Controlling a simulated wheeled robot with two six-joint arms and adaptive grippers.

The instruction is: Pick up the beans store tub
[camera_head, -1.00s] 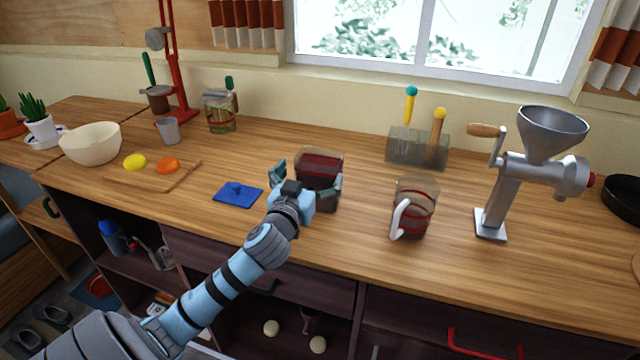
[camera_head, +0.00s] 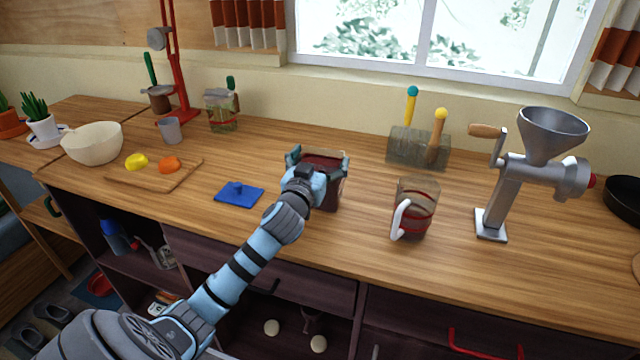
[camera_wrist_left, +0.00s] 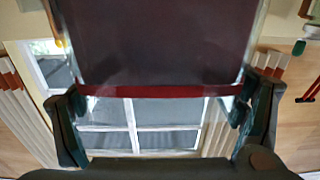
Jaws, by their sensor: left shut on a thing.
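The beans store tub (camera_head: 328,193) is a clear, square-sided tub with dark red contents, standing on the wooden counter in the head view. My left gripper (camera_head: 318,163) is shut on it, with one finger on each side near the top. In the left wrist view the tub (camera_wrist_left: 160,45) fills the middle between the two fingers of the gripper (camera_wrist_left: 160,112). My forearm hides part of the tub's front in the head view. A blue lid (camera_head: 239,194) with a small knob lies on the counter to the left. My right gripper is not in view.
A clear jug (camera_head: 417,207) with a white handle stands right of the tub. A metal grinder (camera_head: 507,180) is farther right, and a grey utensil block (camera_head: 417,149) is behind. A board (camera_head: 150,179) with yellow and orange pieces lies left.

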